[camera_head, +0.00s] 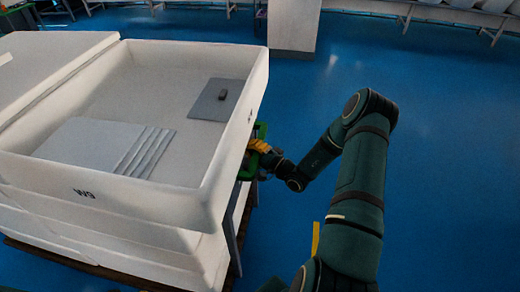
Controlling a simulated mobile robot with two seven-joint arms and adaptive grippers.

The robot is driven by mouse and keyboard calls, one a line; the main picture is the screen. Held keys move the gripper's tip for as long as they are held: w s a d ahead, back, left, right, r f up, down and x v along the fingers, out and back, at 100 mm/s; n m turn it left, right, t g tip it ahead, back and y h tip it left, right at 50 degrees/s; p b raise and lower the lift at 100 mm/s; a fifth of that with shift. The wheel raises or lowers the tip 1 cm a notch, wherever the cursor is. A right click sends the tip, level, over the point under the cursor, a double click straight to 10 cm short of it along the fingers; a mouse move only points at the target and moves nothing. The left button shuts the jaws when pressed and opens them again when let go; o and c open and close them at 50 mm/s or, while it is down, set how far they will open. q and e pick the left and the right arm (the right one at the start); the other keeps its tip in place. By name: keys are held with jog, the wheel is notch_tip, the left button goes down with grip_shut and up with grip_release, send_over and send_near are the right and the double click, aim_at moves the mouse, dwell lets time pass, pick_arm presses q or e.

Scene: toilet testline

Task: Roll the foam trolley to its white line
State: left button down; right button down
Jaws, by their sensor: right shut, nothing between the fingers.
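The foam trolley carries a stack of white foam trays (110,222) and fills the left of the head view. The top tray is open, with dark lettering on its front side. My right gripper (257,146), with yellow fingers, is shut and empty at the right side of the stack, next to a green frame part (246,172). The tray wall hides part of the gripper, so I cannot tell whether it touches the frame. My left gripper is out of view. No white line shows on the visible floor.
Inside the top tray lie a ridged pale panel (105,146) and a grey plate (216,99) with a small dark block. The blue floor (455,150) is open to the right. A white pillar (293,25) and benches stand at the back. A yellow strip (315,239) shows beside my right arm.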

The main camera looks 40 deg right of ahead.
jog(key=w+a+b, duration=0.1)
jog(key=w+a, duration=0.8)
jog(key=w, duration=0.2)
jog(key=shift+a+f+g, duration=0.25)
jog(key=shift+f+g, duration=0.05)
jog(key=shift+f, duration=0.1)
jog(key=shift+d, duration=0.1)
jog(key=c, duration=1.1)
grip_release()
jog(key=shift+d, duration=0.1)
jog(key=o, duration=0.4)
jog(key=shift+d, duration=0.1)
jog(key=shift+c, duration=0.2)
jog(key=shift+r, duration=0.15)
jog(key=v, duration=1.2)
